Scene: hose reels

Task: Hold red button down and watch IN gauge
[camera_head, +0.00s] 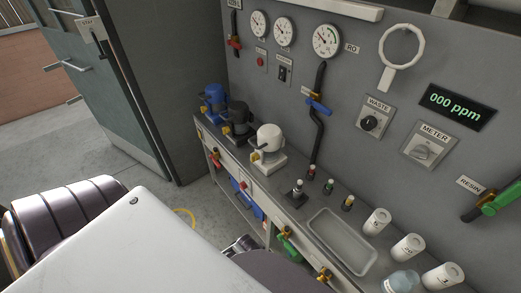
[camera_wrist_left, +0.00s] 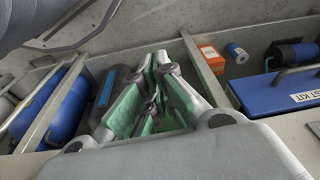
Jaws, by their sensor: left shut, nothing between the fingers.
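A small red button (camera_head: 260,62) is on the grey wall panel, left of a black switch. Three round white gauges are above it: a left one (camera_head: 259,24), a middle one (camera_head: 284,32) and a larger right one (camera_head: 327,41). Their small labels and needle readings are too small to read surely, so I cannot tell which is IN. My left gripper (camera_wrist_left: 155,90) shows in its wrist view, with green-padded fingers shut and empty above a storage space, apart from the button. I cannot make it out surely in the head view. My right gripper is not in view.
A bench below the panel carries blue, black and white pump-like units (camera_head: 268,147), small bottles, a grey tray (camera_head: 342,240) and white cups (camera_head: 408,247). A display (camera_head: 457,107) reads 000 ppm. The wrist view shows a blue kit case (camera_wrist_left: 280,92) and orange box (camera_wrist_left: 211,58).

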